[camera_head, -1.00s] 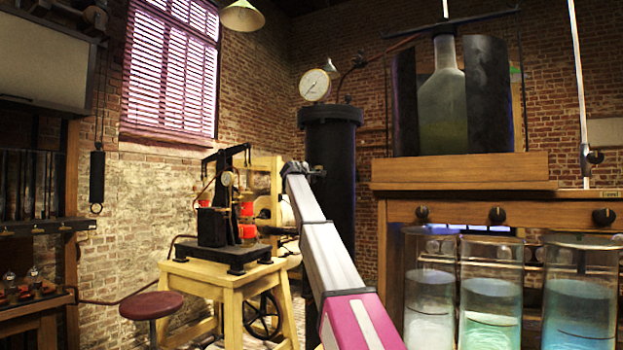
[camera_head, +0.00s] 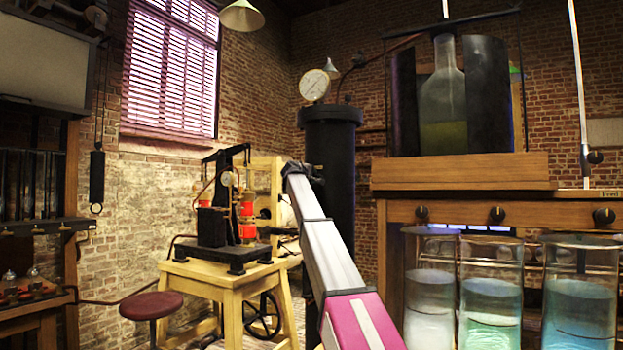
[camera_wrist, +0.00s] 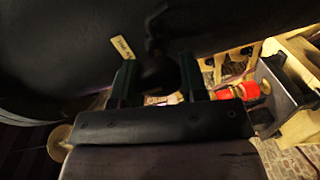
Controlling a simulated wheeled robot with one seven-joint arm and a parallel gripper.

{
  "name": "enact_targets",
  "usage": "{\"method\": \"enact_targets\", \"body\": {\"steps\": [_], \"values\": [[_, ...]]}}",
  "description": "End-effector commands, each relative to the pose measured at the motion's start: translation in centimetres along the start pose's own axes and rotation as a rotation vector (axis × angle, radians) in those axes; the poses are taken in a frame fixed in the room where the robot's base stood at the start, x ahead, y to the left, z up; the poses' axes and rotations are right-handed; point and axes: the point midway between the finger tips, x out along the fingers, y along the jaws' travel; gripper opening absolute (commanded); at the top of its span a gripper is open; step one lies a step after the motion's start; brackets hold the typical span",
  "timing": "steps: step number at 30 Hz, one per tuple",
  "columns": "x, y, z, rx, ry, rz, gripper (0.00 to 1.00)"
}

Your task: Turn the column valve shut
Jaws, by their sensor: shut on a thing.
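The black column (camera_head: 330,165) stands upright behind my arm in the head view, with a white-faced gauge on top. In the wrist view its dark curved wall (camera_wrist: 75,45) fills the upper part. The dark valve handle (camera_wrist: 158,72) stands out from the wall, beside a small pale label (camera_wrist: 123,47). My gripper (camera_wrist: 160,82) has one finger on each side of the handle and is shut on it. The handle's details are lost in shadow.
A wooden stand (camera_head: 228,285) with a black apparatus (camera_head: 213,228) is left of my arm, and a red stool (camera_head: 151,306) is beside it.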

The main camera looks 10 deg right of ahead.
Motion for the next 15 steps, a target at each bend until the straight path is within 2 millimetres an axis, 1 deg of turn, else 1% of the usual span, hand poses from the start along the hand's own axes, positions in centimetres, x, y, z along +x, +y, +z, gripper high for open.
{"method": "enact_targets", "body": {"steps": [1,5,6,7,8,15], "values": [[-0.1,-0.31,0.16,0.003,-0.003,-0.006,0.16],[-0.11,-0.32,0.16,0.003,-0.003,-0.006,0.16],[-0.11,-0.31,0.15,0.002,-0.003,-0.006,0.53],[-0.11,-0.3,0.15,0.002,-0.003,-0.005,0.62],[-0.1,-0.27,0.14,0.002,-0.002,-0.005,0.65],[-0.06,-0.13,0.07,0.0,-0.001,-0.002,0.65]]}}
